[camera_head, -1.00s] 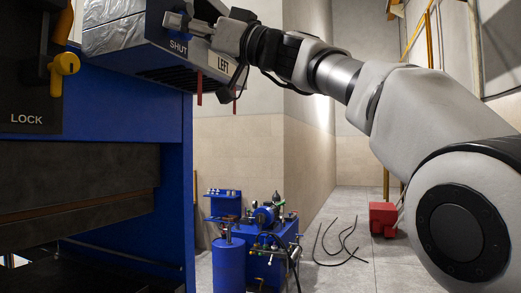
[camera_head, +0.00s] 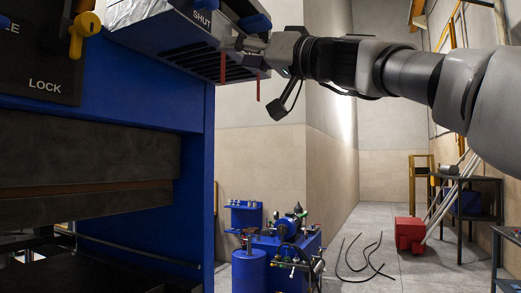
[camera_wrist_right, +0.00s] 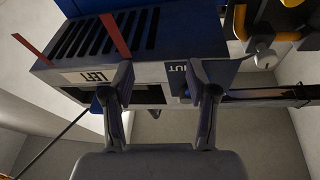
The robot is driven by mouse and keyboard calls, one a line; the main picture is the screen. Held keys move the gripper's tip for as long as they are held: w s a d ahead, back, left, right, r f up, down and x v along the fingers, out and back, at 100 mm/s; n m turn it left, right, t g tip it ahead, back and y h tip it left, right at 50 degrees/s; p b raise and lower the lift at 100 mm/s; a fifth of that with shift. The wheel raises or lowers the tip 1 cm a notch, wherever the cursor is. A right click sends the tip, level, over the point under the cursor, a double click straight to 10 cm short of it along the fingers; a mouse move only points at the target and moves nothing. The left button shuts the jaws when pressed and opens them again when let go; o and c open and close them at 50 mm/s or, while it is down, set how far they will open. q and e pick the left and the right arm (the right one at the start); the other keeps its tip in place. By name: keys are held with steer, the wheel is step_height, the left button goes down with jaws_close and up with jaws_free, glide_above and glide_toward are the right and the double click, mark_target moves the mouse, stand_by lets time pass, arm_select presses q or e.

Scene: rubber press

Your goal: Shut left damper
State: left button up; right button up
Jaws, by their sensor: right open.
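The left damper's grey vented box (camera_head: 200,58) is at the top of the head view, with a SHUT label (camera_head: 202,18) on its front. A blue knob (camera_head: 255,22) shows at its upper right. My right gripper (camera_head: 240,46) is at the box's right front, over where the LEFT label would show. In the right wrist view, my right gripper (camera_wrist_right: 164,92) is open, its fingers apart in front of the box face. The LEFT label (camera_wrist_right: 88,77) is beside the left finger and the SHUT label (camera_wrist_right: 179,78) lies between the fingers. I see nothing held. My left gripper is out of view.
The blue press (camera_head: 155,105) fills the left, with a yellow lock handle (camera_head: 83,30). Red strips (camera_head: 222,68) hang from the box. A blue pump unit (camera_head: 285,250) stands below on the floor. A red box (camera_head: 409,234) and dark hoses (camera_head: 360,258) lie right of it.

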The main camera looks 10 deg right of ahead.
steer(key=w+d+f+m+h, duration=0.2)
steer(key=w+f, duration=0.3)
steer(key=f, duration=0.3)
steer(key=w+d+f+m+h, duration=0.2)
steer(key=w+f, duration=0.3)
steer(key=f, duration=0.4)
steer(key=w+d+f+m+h, duration=0.2)
steer(key=w+f+h, duration=0.2)
steer(key=f, duration=0.5)
steer(key=shift+w+d+f+m+g, duration=0.2)
steer(key=shift+w+d+m+g, duration=0.15)
steer(key=shift+w, duration=0.25)
